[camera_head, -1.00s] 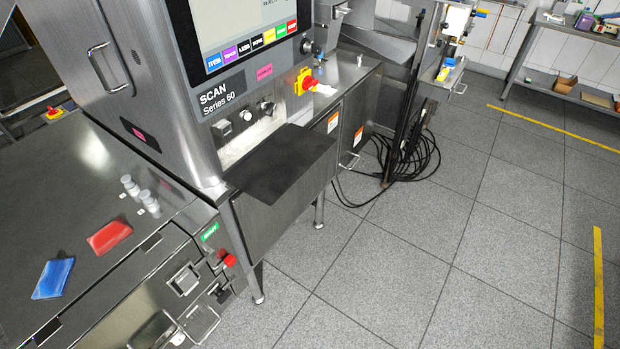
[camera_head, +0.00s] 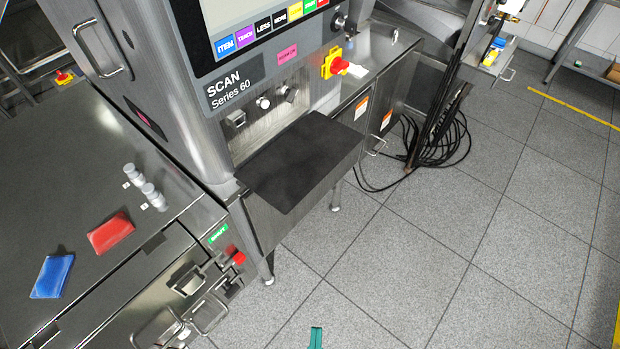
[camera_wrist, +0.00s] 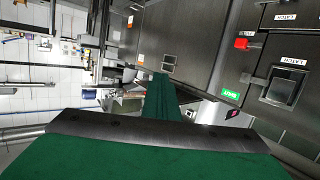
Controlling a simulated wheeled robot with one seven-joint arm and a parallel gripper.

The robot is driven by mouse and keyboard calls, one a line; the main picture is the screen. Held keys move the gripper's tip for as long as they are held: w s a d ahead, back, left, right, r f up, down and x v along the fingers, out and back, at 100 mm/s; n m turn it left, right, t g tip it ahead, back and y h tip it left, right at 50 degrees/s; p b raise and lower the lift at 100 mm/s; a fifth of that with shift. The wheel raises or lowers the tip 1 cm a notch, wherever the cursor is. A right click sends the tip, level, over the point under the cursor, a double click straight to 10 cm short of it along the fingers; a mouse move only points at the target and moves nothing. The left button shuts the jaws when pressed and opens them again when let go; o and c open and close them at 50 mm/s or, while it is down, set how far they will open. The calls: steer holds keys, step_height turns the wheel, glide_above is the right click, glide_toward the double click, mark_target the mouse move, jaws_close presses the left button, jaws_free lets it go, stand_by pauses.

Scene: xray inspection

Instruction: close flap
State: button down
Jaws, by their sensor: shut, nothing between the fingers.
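The flap (camera_head: 300,160) looks to be the flat black panel standing out below the SCAN control panel, lying roughly level in the head view. Its hinge edge meets the machine front, and its free edge juts over the floor. The green tip of my gripper (camera_head: 316,338) shows at the bottom edge of the head view, in front of the flap and apart from it. In the wrist view my green gripper (camera_wrist: 163,85) is shut and empty, pointing along the machine front. I cannot clearly pick out the flap in the wrist view.
The scanner's control panel (camera_head: 262,105) has knobs and a red and yellow switch (camera_head: 335,64). A red button (camera_head: 238,257) and latches are on the left cabinet front. A blue packet (camera_head: 52,275) and red packet (camera_head: 110,233) lie on top. Black cables (camera_head: 440,145) coil right; floor in front is clear.

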steer(key=w+d+f+m+g+y, duration=0.1)
steer(key=w+d+m+y, duration=0.2)
steer(key=w+m+y, duration=0.5)
steer(key=w+d+f+m+y, duration=0.1)
steer(key=w+d+m+y, duration=0.3)
steer(key=w+m, duration=0.65)
steer(key=w+d+f+m+g+y, duration=0.1)
steer(key=w+d+f+m+y, duration=0.1)
steer(key=w+m+y, duration=0.75)
steer(key=w+a+r+n+h, duration=0.2)
steer(key=w+a+r, duration=0.6)
steer(key=r, duration=0.1)
steer(key=shift+n, duration=0.3)
steer(key=shift+w, duration=0.1)
steer(key=shift+w+a, duration=0.1)
steer(key=shift+a, duration=0.1)
